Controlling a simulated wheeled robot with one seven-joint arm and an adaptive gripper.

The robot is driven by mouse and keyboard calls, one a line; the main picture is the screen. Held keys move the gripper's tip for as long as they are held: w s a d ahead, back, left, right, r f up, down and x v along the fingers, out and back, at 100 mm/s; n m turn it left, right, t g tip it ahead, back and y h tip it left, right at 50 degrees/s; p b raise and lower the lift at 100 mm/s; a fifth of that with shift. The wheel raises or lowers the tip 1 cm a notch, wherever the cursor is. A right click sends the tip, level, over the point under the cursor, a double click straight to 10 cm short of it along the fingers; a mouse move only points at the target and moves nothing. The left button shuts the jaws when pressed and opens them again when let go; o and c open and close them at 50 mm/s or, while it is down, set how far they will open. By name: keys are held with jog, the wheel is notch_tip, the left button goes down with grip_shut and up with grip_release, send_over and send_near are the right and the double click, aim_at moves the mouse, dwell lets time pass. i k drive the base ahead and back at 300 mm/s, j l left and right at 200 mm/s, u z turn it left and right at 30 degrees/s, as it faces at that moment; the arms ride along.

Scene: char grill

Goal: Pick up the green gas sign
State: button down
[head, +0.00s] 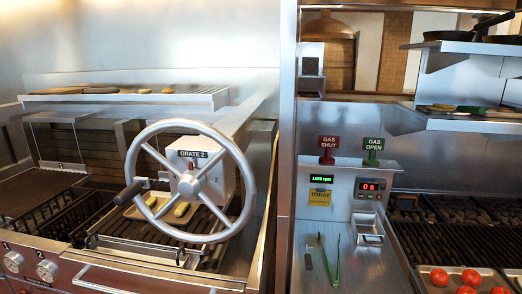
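The green gas sign (373,145) reads "GAS OPEN". It stands upright on a green base on top of the steel control box, right of the picture's middle. A red sign (328,143) reading "GAS SHUT" stands just left of it, with a gap between them. Nothing covers the green sign in the head view. My gripper does not show in this view, so its distance from the sign cannot be told.
The steel control box (395,168) carries displays and a yellow note (319,198). Green tongs (337,262) lie on the counter before it. A large handwheel (190,183) stands left. A tomato tray (422,279) sits front right. A shelf (475,125) overhangs at right.

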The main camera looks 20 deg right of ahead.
aim_at(371, 145)
jog(key=z, duration=1.25)
